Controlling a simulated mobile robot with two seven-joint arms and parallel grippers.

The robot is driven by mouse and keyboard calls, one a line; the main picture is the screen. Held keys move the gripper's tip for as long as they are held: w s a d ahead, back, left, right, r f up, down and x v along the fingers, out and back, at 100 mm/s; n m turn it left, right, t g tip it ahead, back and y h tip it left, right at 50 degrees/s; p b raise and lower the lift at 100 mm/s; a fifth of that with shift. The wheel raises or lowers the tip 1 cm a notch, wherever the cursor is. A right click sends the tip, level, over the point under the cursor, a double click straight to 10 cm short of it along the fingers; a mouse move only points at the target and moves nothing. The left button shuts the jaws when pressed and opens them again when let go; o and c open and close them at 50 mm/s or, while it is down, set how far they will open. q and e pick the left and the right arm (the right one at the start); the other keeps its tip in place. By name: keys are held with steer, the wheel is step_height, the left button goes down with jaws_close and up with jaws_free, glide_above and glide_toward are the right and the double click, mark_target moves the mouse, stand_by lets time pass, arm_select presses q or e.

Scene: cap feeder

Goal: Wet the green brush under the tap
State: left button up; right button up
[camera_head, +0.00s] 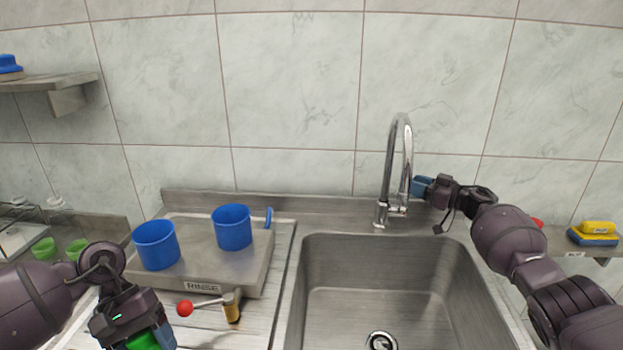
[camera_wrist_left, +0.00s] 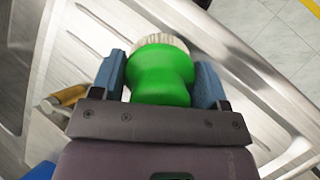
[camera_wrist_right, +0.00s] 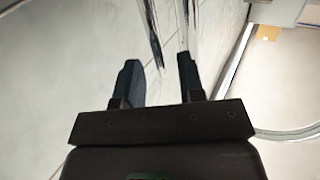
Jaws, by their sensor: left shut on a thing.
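The green brush (camera_wrist_left: 160,75) is held between my left gripper's fingers (camera_wrist_left: 162,82), its pale bristles pointing away from the gripper. In the head view the green brush (camera_head: 143,341) is at the bottom left edge, partly cut off, beside the counter and left of the sink. The chrome tap (camera_head: 391,170) stands behind the sink (camera_head: 385,300), its curved spout above the basin. No water stream is visible. My right gripper (camera_head: 420,188) is just right of the tap. Its fingers (camera_wrist_right: 160,78) are apart and empty; shiny tap metal (camera_wrist_right: 186,15) shows beyond them.
A metal tray marked RINSE (camera_head: 258,272) holds two blue cups, the left one (camera_head: 157,246) and the right one (camera_head: 232,228). A red-knobbed lever (camera_head: 186,308) with a brass base lies before it. Yellow and blue sponges (camera_head: 596,236) are at far right. The basin is clear.

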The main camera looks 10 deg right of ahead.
steer(key=shift+x, duration=1.1)
steer(key=shift+c, duration=0.5)
jaws_close()
